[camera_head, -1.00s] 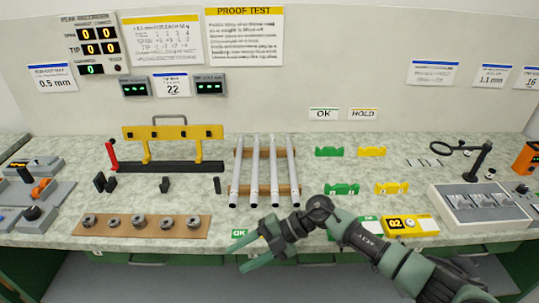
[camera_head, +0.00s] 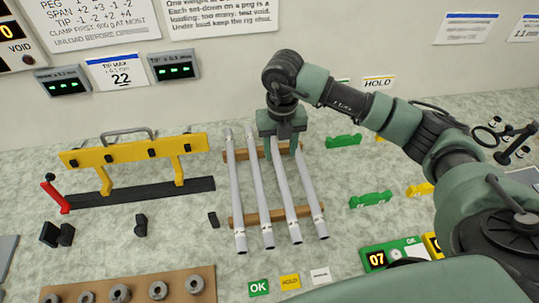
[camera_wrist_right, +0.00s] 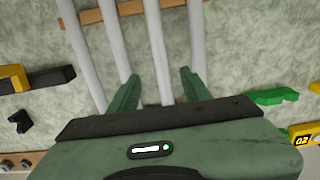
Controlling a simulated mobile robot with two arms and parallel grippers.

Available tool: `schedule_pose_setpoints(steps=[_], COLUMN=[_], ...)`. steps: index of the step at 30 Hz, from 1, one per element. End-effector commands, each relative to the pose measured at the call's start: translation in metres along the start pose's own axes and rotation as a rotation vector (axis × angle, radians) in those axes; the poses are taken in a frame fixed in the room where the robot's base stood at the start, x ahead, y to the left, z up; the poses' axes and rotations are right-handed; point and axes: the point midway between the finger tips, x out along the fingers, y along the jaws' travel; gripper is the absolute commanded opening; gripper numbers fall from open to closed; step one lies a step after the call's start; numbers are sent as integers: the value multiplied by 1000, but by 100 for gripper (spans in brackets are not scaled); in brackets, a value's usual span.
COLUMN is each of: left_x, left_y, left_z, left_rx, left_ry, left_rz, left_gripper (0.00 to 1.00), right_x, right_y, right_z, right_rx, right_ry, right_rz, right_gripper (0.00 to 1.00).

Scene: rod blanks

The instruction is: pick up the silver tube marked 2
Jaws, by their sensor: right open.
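Several silver tubes lie side by side across two wooden rails; I cannot read any number on them. My right gripper (camera_head: 283,153) is open over the far half of the row, pointing down. Its fingers appear to sit either side of the third tube from the left (camera_head: 284,195). In the right wrist view that tube (camera_wrist_right: 156,45) runs between the open fingers (camera_wrist_right: 160,73); whether they touch it I cannot tell. The fourth tube (camera_head: 311,195) is just right of the gripper, the second (camera_head: 260,190) just left. My left gripper is not in view.
The near wooden rail (camera_head: 250,220) supports the tubes. A yellow bar fixture (camera_head: 135,150) stands to the left. Green holders (camera_head: 370,200) lie to the right.

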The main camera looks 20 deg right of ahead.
Motion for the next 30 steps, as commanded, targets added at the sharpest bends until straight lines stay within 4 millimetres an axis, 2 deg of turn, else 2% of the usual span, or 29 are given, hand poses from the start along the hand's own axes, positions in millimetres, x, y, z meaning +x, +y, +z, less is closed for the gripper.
schedule_pose_setpoints(steps=[6, 10, 15, 19, 24, 28, 30], left_x=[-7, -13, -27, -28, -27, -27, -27], left_y=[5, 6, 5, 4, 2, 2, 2], left_z=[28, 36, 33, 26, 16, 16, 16], left_rx=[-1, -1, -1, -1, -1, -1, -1], left_ry=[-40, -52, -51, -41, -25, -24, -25], left_rz=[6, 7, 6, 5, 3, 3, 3], left_gripper=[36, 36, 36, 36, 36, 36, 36], right_x=[18, 31, 55, 73, 79, 79, 78], right_y=[0, -1, -3, -2, -2, -2, -2], right_z=[-1, -2, -6, -5, -4, -4, -4], right_rx=[0, 1, 0, 0, -1, -1, -1], right_ry=[5, 5, 6, 4, 1, 1, 1], right_rz=[0, 0, 1, 2, 2, 2, 2], right_gripper=[48, 48, 48, 48, 48, 48, 28])
